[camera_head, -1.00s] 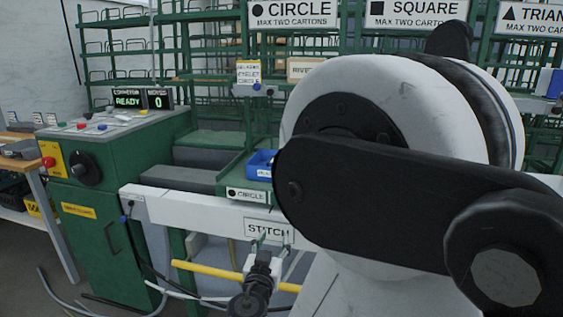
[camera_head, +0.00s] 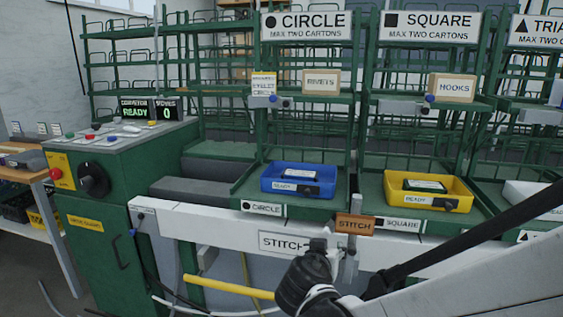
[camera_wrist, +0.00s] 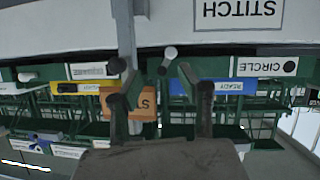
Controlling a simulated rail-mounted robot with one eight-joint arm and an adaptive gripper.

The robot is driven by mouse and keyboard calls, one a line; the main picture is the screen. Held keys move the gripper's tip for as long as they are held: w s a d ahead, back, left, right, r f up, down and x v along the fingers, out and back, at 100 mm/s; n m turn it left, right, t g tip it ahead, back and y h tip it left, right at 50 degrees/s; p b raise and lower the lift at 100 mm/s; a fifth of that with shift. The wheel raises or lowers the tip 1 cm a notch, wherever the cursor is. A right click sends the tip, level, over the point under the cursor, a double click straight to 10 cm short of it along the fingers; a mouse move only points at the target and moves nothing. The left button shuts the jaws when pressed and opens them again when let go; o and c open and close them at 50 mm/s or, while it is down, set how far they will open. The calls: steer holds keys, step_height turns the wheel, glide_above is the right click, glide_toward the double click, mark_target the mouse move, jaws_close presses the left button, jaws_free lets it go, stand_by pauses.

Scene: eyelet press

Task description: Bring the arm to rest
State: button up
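In the head view my gripper (camera_head: 320,246) is low at the centre, in front of the white rail with its STITCH label (camera_head: 285,242). My arm reaches it from the lower right. In the wrist view, which is upside down, the two fingers of my gripper (camera_wrist: 158,72) stand apart with nothing seen between their tips. An orange STITCH sign (camera_head: 355,224) on a grey post stands just right of the gripper in the head view. In the wrist view this sign (camera_wrist: 145,102) is partly behind one finger; contact cannot be told.
A blue bin (camera_head: 298,181) and a yellow bin (camera_head: 428,191) sit on green shelves behind the rail. A green control cabinet (camera_head: 95,225) stands at left, its display reading READY and 0. A yellow bar (camera_head: 230,287) lies below the rail. Racks fill the back.

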steer(key=s+d+r+g+y, duration=0.1)
steer(key=s+d+g, duration=0.3)
steer(key=s+d, duration=0.5)
steer(key=s+n+g+y, duration=0.2)
steer(key=s+n+y, duration=0.15)
steer(key=s, duration=1.05)
step_height(320, 180, up, 18)
steer(key=p, duration=1.8)
steer(key=shift+r+m, duration=0.15)
steer(key=shift+m, duration=0.3)
steer(key=shift+s, duration=0.1)
